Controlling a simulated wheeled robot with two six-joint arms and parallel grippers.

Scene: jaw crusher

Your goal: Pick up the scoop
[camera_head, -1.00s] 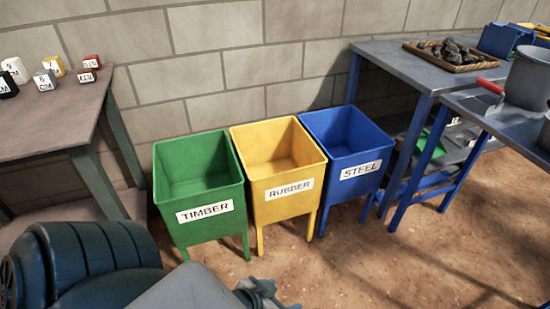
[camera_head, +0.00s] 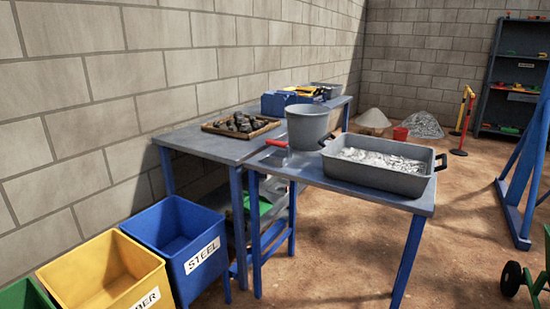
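The scoop (camera_head: 278,144) lies at the left end of the nearer blue-legged table (camera_head: 410,202), left of the grey bucket (camera_head: 308,126). Neither of my grippers is in view.
A grey tray (camera_head: 432,180) of pale pieces stands right of the bucket. Behind, another table holds a wooden tray (camera_head: 206,127) of dark rocks. Blue STEEL (camera_head: 204,262) and yellow RUBBER (camera_head: 75,270) bins stand at lower left. Floor in front of the table is clear.

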